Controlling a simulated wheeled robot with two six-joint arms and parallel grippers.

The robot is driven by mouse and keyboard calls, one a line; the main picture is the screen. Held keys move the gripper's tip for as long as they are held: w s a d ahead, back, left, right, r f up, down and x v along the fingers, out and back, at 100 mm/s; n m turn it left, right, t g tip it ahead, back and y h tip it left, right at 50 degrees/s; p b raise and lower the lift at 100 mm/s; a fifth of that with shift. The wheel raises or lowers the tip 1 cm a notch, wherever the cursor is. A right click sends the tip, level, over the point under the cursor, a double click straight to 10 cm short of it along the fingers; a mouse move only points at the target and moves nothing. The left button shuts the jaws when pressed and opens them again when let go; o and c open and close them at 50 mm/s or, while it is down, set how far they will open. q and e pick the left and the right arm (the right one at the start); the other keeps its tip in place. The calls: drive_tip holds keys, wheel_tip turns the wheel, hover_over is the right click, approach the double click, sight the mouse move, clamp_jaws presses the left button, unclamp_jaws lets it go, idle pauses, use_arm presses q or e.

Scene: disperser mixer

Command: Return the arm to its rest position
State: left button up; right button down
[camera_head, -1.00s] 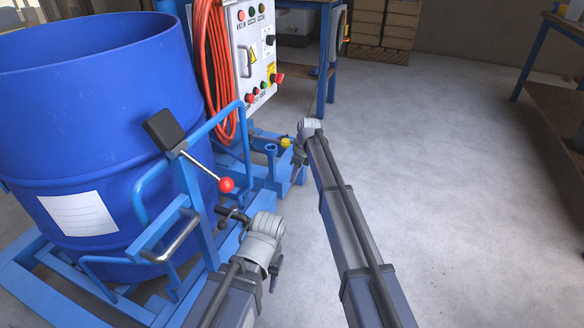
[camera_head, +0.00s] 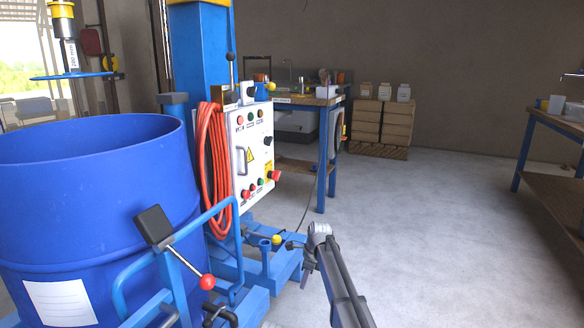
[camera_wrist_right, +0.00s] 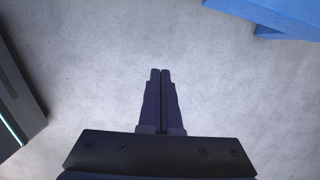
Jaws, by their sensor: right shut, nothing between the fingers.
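My right arm (camera_head: 342,285) reaches in from the bottom of the head view, with its grey wrist joint at the upper end. The right gripper (camera_head: 306,274) hangs small and dark below that joint, right of the blue machine base. In the right wrist view the right gripper (camera_wrist_right: 160,72) has its two dark fingers together with nothing between them. Bare grey floor lies beneath it. My left gripper is out of the head view.
A large blue drum (camera_head: 95,200) stands left in the blue mixer frame (camera_head: 205,60). The control box (camera_head: 252,155) and a coiled orange hose (camera_head: 216,165) are on it. A workbench (camera_head: 322,160) stands behind; another table (camera_head: 550,122) is right. Open floor (camera_head: 430,230) lies between.

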drive_tip(key=s+d+n+h, duration=0.1)
drive_tip(key=s+d+n, duration=0.3)
drive_tip(key=s+n, duration=0.55)
drive_tip(key=s+d+n, duration=0.5)
drive_tip(key=s, duration=0.9)
drive_tip(key=s+d+n+h, duration=0.1)
drive_tip(key=s+d+n, duration=0.3)
drive_tip(key=s+n, duration=0.5)
drive_tip(key=s+a+r+n+g+h+p, duration=0.1)
drive_tip(key=s+a+r+p, duration=0.3)
drive_tip(key=a+r+p, duration=0.25)
drive_tip(key=s+a+r+n+h+p, duration=0.1)
drive_tip(key=s+a+r+p, duration=0.35)
drive_tip(key=r+p, duration=0.35)
wheel_tip(320, 180, up, 36)
drive_tip(key=p, duration=3.6)
drive_tip(key=shift+w+y, duration=0.3)
drive_tip(key=shift+w, duration=0.1)
drive_tip(key=shift+a, duration=0.2)
